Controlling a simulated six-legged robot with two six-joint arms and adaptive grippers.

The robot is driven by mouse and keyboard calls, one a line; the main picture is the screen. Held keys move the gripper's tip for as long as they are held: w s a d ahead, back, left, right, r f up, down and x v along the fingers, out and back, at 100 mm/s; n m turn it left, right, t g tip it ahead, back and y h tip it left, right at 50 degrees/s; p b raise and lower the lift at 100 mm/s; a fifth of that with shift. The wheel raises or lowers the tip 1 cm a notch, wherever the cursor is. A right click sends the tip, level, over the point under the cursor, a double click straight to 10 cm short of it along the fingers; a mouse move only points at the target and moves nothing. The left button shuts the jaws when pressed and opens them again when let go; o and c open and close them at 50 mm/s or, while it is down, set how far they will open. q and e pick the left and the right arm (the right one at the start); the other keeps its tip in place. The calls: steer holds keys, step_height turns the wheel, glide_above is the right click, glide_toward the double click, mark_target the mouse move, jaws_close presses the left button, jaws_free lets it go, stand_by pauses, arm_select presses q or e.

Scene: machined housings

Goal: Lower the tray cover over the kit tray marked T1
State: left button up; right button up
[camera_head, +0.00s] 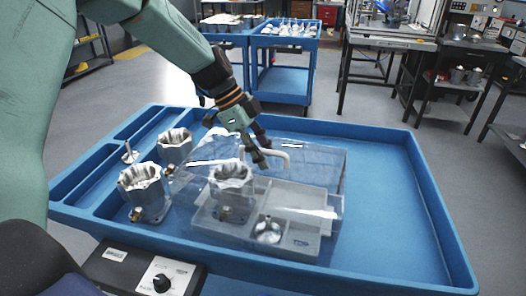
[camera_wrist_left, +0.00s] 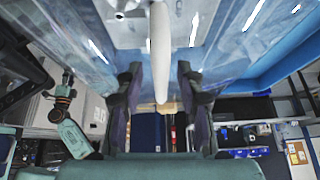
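The clear tray cover (camera_head: 318,160) with a pale bar handle (camera_head: 280,153) is in the blue cart top. It overlaps the back of the grey kit tray (camera_head: 298,243) in the head view; I cannot tell whether it rests on anything. The tray holds a metal housing (camera_head: 231,188) and a small funnel-shaped metal part (camera_head: 267,230). Its front label is too small to read surely. My left gripper (camera_head: 262,152) is at the handle. In the left wrist view its fingers (camera_wrist_left: 157,98) stand apart on either side of the handle (camera_wrist_left: 160,50), with gaps. My right gripper is out of view.
Two more housings (camera_head: 144,190) (camera_head: 174,146) and a small metal part (camera_head: 130,153) stand at the left of the blue cart (camera_head: 385,185). Its right side is bare. A black knob box (camera_head: 145,272) is at the front edge. Another blue cart (camera_head: 287,80) and benches stand behind.

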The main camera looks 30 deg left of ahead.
arm_select(q)
steer(key=v, duration=1.2)
steer(key=shift+w, duration=0.1)
